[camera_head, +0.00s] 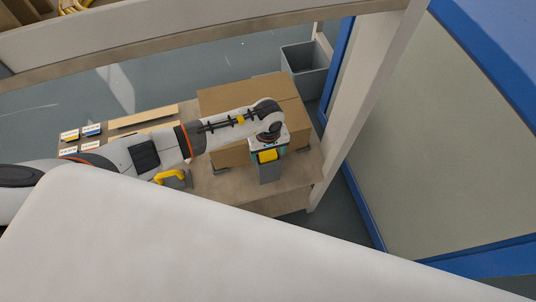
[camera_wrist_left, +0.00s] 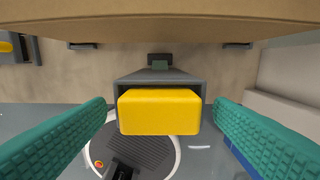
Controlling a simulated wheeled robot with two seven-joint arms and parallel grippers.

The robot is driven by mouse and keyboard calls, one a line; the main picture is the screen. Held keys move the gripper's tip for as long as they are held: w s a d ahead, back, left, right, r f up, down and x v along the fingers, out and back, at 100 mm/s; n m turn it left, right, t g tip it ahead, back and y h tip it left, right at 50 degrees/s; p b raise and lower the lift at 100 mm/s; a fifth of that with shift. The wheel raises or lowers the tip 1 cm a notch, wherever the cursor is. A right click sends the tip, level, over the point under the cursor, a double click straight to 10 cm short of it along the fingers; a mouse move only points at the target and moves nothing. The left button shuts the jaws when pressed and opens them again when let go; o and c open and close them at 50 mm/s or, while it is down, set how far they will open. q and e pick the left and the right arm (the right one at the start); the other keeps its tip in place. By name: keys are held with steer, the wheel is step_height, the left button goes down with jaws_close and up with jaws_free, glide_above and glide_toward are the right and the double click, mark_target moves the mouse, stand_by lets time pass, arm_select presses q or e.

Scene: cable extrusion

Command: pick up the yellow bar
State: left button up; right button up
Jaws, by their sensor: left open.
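The yellow bar (camera_wrist_left: 160,112) is a rounded block on top of a grey holder (camera_wrist_left: 123,86) in the left wrist view. It also shows in the head view (camera_head: 267,156), above the grey holder (camera_head: 269,174) at the front edge of the table. My left gripper (camera_wrist_left: 161,104) is open, with one teal finger on each side of the bar and a visible gap on both sides. In the head view my left gripper (camera_head: 267,150) points down over the bar. Whether the fingertips reach down to the bar's height is hard to tell. My right gripper is not in view.
A large cardboard box (camera_head: 242,94) stands on the table directly behind the bar, its edge (camera_wrist_left: 160,24) close in the wrist view. A yellow handle-shaped part (camera_head: 172,175) stands to the left. A grey bin (camera_head: 304,68) and a beige post (camera_head: 363,105) are to the right.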

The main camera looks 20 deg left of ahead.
arm_select(q)
steer(key=c, duration=1.1)
